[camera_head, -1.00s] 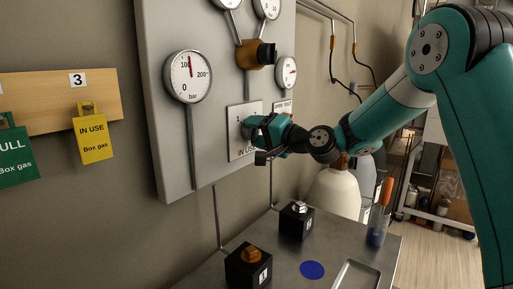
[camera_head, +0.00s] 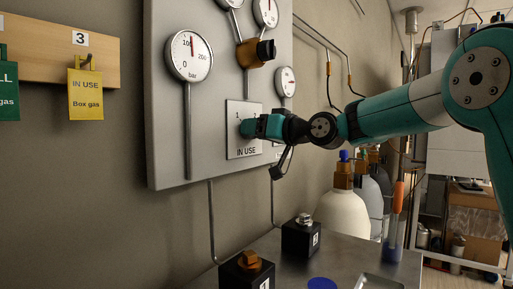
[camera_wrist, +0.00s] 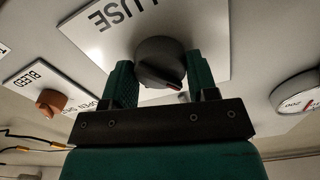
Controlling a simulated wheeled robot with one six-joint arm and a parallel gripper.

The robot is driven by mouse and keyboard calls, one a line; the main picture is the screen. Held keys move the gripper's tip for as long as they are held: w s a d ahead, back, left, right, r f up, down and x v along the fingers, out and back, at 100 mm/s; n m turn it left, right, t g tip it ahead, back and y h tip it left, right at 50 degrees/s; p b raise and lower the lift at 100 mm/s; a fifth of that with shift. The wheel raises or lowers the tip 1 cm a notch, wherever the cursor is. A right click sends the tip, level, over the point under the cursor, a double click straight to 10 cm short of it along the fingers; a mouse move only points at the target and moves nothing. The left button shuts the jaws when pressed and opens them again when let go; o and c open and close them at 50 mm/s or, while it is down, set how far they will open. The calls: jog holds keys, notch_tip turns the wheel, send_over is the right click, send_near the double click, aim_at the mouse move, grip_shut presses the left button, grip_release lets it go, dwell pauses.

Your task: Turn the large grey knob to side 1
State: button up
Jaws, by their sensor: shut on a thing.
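The large grey knob (camera_wrist: 160,60) is round and dark with a red mark on its rim. It sits on a white plate (camera_head: 241,145) lettered "IN USE", with a "1" at its upper left, on the grey wall panel. My gripper (camera_wrist: 159,80) has its two teal fingers on either side of the knob, shut on it. In the head view my gripper (camera_head: 251,127) reaches the plate from the right and hides the knob and part of the plate.
A smaller orange-brown knob (camera_wrist: 51,102) is on a "BLEED" plate (camera_wrist: 40,85) beside it. Gauges (camera_head: 190,56) and an orange-and-black fitting (camera_head: 256,53) are on the panel above. Below, black blocks (camera_head: 302,236) stand on a metal bench, with gas bottles (camera_head: 343,212) behind.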

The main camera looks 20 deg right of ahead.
jog(key=shift+f+n+b, duration=0.1)
jog(key=shift+n+b, duration=1.1)
jog(key=shift+b, duration=0.05)
jog(key=o, duration=0.9)
jog(key=shift+b+v, duration=1.5)
jog(key=shift+v, duration=7.2)
